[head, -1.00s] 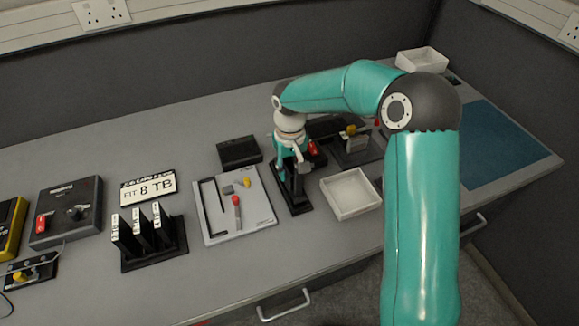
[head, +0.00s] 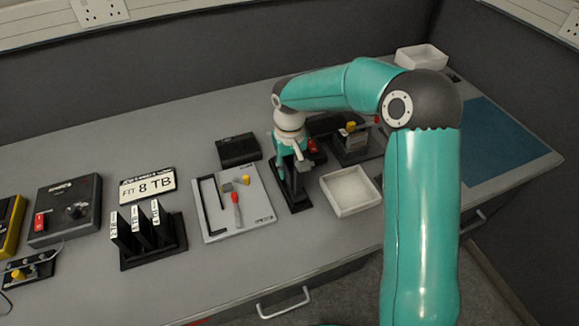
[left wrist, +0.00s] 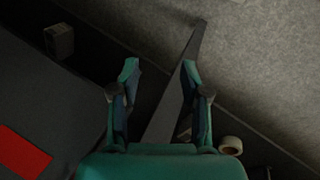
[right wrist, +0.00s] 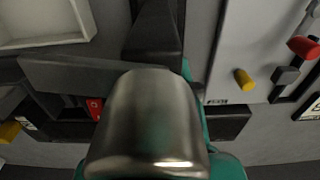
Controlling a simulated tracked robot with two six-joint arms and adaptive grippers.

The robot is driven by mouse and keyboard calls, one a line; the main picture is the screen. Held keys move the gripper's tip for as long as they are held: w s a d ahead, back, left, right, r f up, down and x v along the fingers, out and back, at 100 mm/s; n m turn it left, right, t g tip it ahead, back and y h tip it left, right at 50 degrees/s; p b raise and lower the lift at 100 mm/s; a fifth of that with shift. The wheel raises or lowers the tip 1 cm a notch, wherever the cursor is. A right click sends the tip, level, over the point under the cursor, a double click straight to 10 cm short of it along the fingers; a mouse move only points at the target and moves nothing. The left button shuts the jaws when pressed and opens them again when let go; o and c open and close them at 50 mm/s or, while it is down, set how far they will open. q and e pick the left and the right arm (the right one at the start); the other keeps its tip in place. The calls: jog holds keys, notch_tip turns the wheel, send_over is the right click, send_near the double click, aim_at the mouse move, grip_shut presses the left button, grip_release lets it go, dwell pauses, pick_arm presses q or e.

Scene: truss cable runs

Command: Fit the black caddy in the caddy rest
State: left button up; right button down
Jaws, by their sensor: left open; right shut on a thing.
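My right gripper (head: 289,160) points down in the head view, shut on a dark thing that looks like the black caddy (head: 299,168). The caddy is mostly hidden by the fingers. Below it is a dark base (head: 294,200), which looks like the caddy rest. I cannot tell whether the caddy is seated or just above it. In the right wrist view, a large grey metal cylinder covers the middle, with dark parts around it. My left gripper (left wrist: 158,95) is open and empty in the left wrist view, over the dark bench edge and floor.
A white tray (head: 375,187) stands just right of the rest. A white board (head: 213,225) with small coloured tools lies left of it. A black box (head: 238,150) sits behind.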

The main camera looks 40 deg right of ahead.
dwell(0.4)
jog(key=shift+f+b, duration=0.5)
jog(key=shift+f, duration=0.1)
jog(key=shift+f, duration=0.25)
dwell(0.5)
jog(key=shift+c, duration=2.2)
grip_release()
jog(key=shift+r, duration=0.1)
jog(key=shift+r+p, duration=2.6)
jog(key=shift+r, duration=1.1)
